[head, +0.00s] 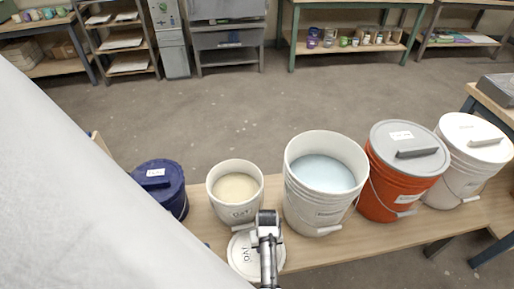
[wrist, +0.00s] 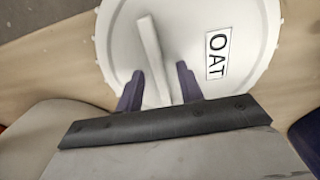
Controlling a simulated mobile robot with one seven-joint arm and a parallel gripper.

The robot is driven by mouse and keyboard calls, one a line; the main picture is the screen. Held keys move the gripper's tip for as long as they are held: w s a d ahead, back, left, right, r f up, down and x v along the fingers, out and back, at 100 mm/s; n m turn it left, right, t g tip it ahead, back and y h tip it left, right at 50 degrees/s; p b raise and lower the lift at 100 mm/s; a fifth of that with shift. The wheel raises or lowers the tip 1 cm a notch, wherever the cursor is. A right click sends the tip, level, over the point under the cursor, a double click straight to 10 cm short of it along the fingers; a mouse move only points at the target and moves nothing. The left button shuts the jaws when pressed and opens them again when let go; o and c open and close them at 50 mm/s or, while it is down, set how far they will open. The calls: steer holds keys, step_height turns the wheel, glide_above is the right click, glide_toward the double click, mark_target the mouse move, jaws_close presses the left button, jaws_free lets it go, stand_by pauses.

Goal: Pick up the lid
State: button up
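The white round lid (head: 240,262) lies flat on the wooden bench in front of the small open bucket labelled OAT (head: 228,213). In the wrist view the lid (wrist: 245,75) fills the upper middle, with an OAT label and a raised white bar handle (wrist: 151,50). My gripper (wrist: 158,82) is over the lid, its two dark fingers apart, one on each side of the bar. A gap shows between each finger and the bar. In the head view my gripper hides part of the lid, and its fingertips cannot be made out.
The OAT bucket holds cream glaze. To its right stand a larger open bucket of pale blue glaze (head: 300,195), an orange bucket with a grey lid (head: 385,185) and a white lidded bucket (head: 452,175). A dark blue lidded bucket (head: 170,190) stands left.

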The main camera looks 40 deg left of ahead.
stand_by(0.3)
jaws_close()
stand_by(0.4)
